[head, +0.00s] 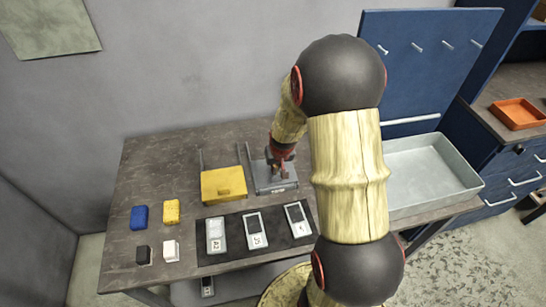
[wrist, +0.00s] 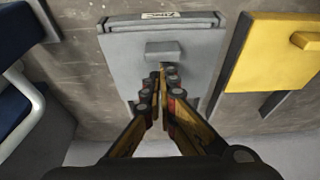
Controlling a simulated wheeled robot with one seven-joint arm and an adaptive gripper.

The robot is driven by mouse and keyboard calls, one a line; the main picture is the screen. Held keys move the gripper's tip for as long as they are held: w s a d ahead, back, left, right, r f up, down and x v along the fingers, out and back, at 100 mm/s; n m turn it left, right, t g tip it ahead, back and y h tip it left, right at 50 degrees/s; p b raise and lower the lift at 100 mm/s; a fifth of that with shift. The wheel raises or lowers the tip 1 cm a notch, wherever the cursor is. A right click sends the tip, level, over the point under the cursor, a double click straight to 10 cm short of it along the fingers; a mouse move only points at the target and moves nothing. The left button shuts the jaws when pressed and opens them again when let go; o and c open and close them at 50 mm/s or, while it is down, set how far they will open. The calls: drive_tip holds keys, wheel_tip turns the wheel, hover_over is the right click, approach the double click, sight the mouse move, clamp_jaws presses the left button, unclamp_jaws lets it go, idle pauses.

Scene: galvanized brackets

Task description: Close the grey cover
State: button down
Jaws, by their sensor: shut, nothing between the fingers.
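The grey cover (head: 270,184) lies flat on the table, to the right of a yellow cover (head: 223,185). In the wrist view the grey cover (wrist: 130,60) fills the upper middle, with a small grey block handle (wrist: 163,49) on it. A dark-edged frame with a label (wrist: 163,15) shows along its far edge there. My gripper (head: 279,172) is over the grey cover. In the wrist view my gripper (wrist: 163,72) is shut and empty, its tips just below the handle. I cannot tell whether they touch the handle or the cover.
A dark mat (head: 233,248) with several labelled grey devices lies in front of the covers. Blue (head: 139,217), yellow (head: 171,211), black (head: 143,255) and white (head: 170,250) blocks stand at left. A grey bin (head: 455,193) is at right. The back left tabletop is clear.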

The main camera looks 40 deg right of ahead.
drive_tip(key=shift+s+a+f, duration=0.1)
drive_tip(key=shift+s+a, duration=0.25)
drive_tip(key=shift+s, duration=0.35)
drive_tip(key=v, duration=1.2)
